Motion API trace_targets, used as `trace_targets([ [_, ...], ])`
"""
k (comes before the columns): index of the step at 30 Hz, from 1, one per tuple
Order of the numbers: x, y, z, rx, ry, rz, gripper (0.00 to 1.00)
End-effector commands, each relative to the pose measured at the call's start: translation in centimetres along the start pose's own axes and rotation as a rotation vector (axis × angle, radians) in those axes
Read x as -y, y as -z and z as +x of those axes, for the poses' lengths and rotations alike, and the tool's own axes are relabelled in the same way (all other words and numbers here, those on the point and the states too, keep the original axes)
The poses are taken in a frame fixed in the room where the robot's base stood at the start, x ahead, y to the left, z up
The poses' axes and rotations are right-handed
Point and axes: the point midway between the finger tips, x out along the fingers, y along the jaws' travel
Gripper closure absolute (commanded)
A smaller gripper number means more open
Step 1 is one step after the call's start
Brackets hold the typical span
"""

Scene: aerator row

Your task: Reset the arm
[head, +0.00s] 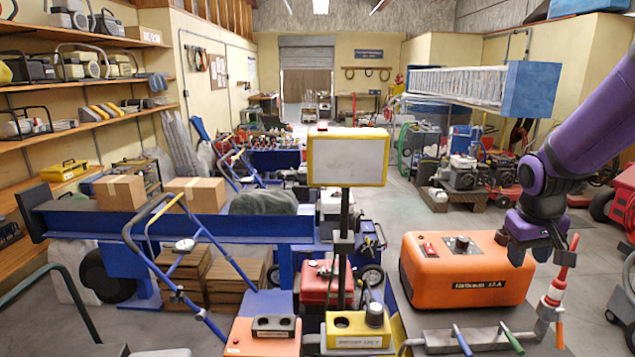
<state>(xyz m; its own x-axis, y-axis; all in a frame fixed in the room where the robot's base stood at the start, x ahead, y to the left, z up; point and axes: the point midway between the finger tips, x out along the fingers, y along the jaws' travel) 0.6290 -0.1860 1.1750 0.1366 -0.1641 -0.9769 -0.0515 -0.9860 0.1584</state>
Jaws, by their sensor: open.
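My gripper (530,255) is at the end of my purple arm, which reaches in from the right edge. It points downward and is open, with nothing seen between its fingers. It shows above and beside the right end of an orange machine (465,285) with a dark knob on top. A red and white bottle-like object (558,285) stands just right of and below the gripper. I cannot tell the exact gap between the gripper and either one.
Tools with blue and green handles (512,340) lie in front of the orange machine. A yellow-framed panel (347,157) stands on a post at centre. A blue bench (200,225) carries cardboard boxes at left. Grey floor (590,250) shows at right.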

Motion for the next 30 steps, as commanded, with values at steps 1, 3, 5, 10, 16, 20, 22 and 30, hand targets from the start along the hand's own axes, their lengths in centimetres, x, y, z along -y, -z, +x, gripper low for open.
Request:
trace_targets([
  [1,0.6,-0.6,-1.8,-0.027,0.006,0.002,0.58],
  [3,1.3,-1.5,-3.8,-0.051,0.016,0.006,0.58],
  [5,1.9,-2.4,-5.4,-0.071,0.025,0.008,0.58],
  [10,3.5,-5.3,-9.6,-0.131,0.053,0.014,0.58],
  [16,5.3,-9.3,-13.6,-0.198,0.089,0.013,0.58],
  [20,6.4,-12.2,-15.7,-0.241,0.115,0.011,0.58],
  [22,6.9,-13.6,-16.6,-0.264,0.129,0.01,0.58],
  [30,8.2,-17.5,-18.3,-0.314,0.165,0.001,0.58],
])
